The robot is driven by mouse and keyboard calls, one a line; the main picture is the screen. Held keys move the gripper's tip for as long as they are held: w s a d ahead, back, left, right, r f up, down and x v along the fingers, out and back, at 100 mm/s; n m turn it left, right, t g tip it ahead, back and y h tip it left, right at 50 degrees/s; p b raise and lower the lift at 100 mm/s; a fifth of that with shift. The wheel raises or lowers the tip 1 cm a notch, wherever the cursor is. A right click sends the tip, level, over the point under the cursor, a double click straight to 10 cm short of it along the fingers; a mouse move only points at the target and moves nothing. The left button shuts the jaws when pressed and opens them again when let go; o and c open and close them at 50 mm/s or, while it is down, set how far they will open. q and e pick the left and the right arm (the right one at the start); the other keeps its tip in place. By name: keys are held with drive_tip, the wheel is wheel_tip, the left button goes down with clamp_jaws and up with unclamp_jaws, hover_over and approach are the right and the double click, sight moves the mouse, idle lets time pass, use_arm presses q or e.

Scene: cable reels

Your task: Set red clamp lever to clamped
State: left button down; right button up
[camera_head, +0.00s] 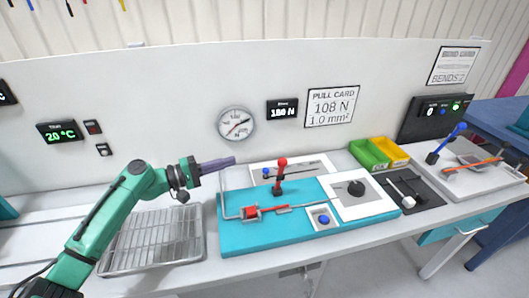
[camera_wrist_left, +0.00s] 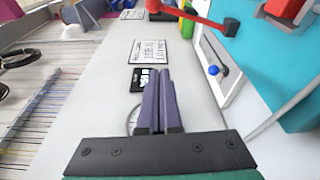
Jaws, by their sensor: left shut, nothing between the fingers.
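The red clamp lever (camera_head: 281,170) stands nearly upright on a dark base on the teal board (camera_head: 240,238), its red ball knob at the top. In the left wrist view the red lever (camera_wrist_left: 190,15) runs along the top edge to a dark block, its knob end cut off. My left gripper (camera_head: 234,161) is shut and empty, left of the lever and apart from it, at about knob height in the picture. Its closed purple fingers also show in the left wrist view (camera_wrist_left: 158,75). A red block (camera_head: 251,211) sits on the board at the front. My right gripper is not in view.
A wire rack tray (camera_head: 155,240) lies left of the board. A blue-knobbed part (camera_head: 266,172) stands behind, left of the lever. A white plate with a dark knob (camera_head: 356,188) is to the right. Green and yellow bins (camera_head: 370,155) stand at the back wall, which carries a gauge (camera_head: 235,124).

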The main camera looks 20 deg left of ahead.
use_arm(q)
drive_tip(key=s+d+r, duration=0.1)
drive_tip(key=s+d, duration=0.1)
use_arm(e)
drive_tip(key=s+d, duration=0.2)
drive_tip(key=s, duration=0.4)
use_arm(q)
drive_tip(key=p, duration=0.7)
hover_over(280, 175)
drive_tip(key=s+a, duration=0.1)
drive_tip(key=a, duration=0.3)
drive_tip(key=shift+d+f, duration=0.15)
drive_tip(key=shift+d, duration=0.05)
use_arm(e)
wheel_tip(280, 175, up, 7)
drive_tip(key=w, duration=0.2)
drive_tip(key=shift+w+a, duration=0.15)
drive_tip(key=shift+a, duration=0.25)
use_arm(q)
drive_tip(key=shift+w+f, duration=0.1)
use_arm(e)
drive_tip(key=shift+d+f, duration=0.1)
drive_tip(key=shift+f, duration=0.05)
